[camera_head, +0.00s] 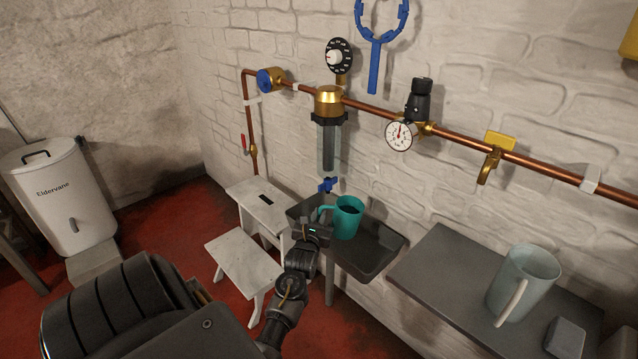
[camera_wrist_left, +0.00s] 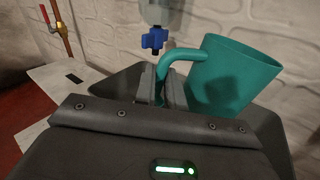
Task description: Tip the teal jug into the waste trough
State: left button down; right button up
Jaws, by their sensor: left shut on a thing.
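The teal jug (camera_head: 348,217) is in the middle of the head view, held above the grey waste trough (camera_head: 383,262). It stands close to upright, slightly tilted, with dark contents showing inside. My left gripper (camera_head: 318,227) is shut on the jug's handle, at its left side. In the left wrist view, the fingers (camera_wrist_left: 170,88) close around the handle of the teal jug (camera_wrist_left: 232,78), and part of the trough (camera_wrist_left: 268,130) shows behind and below. My right gripper is not in view.
A filter housing (camera_head: 328,140) with a blue tap (camera_head: 327,185) hangs from the copper pipe just above the jug. A white step stool (camera_head: 243,262) stands left of the trough. A grey shelf (camera_head: 440,265) at right holds a pale jug (camera_head: 523,280) and a grey block (camera_head: 565,337).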

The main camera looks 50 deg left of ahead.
pick_arm(q)
jog(key=shift+r+m, duration=0.3)
jog(key=shift+r, duration=0.15)
jog(key=shift+a+r+p, duration=0.1)
jog(key=shift+r+p, duration=0.05)
jog(key=shift+p, duration=0.2)
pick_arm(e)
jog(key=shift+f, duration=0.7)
pick_arm(q)
jog(key=shift+r+m, duration=0.1)
jog(key=shift+m, duration=0.2)
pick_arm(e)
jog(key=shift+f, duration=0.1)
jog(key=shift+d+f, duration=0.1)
pick_arm(q)
jog(key=shift+s+a+r+m+p, duration=0.15)
jog(key=shift+r+m+p, duration=0.5)
jog(key=shift+r+m, duration=0.35)
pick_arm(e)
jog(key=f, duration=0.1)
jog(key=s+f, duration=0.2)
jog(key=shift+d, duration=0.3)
pick_arm(q)
jog(key=shift+r+m, duration=0.2)
jog(key=shift+m, duration=0.2)
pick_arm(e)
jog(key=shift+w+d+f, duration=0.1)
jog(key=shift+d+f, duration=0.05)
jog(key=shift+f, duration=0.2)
